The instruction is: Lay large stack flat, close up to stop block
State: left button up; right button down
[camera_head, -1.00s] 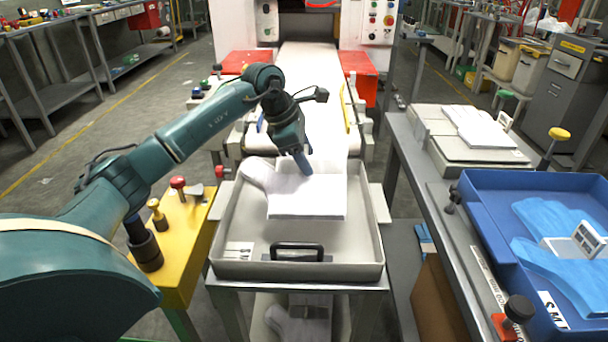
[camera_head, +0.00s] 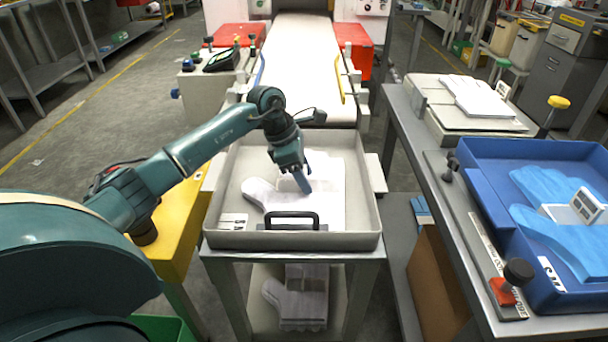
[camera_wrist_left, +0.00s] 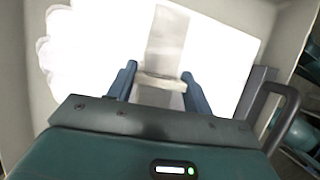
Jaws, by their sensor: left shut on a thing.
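The large white stack of glove-shaped film (camera_head: 328,200) is in the grey tray (camera_head: 222,243), its finger lobes to the left. It lies low and looks nearly flat, with its near edge close to the grey stop block with a black handle (camera_head: 291,216). I cannot tell whether they touch. My left gripper (camera_head: 304,189) points down over the stack. In the left wrist view its fingers (camera_wrist_left: 160,84) are apart with a pale band (camera_wrist_left: 160,80) of the stack between them. The white stack (camera_wrist_left: 95,50) is overexposed there. My right gripper is not in view.
A conveyor (camera_head: 300,60) adjoins the tray's far side. Another glove stack (camera_head: 300,305) lies on the shelf below. A blue bin (camera_head: 480,200) with blue gloves stands on the right bench, and a yellow stand (camera_head: 180,245) is at the left.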

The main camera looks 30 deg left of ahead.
pick_arm(q)
jog(key=shift+r, duration=0.1)
jog(key=o, duration=1)
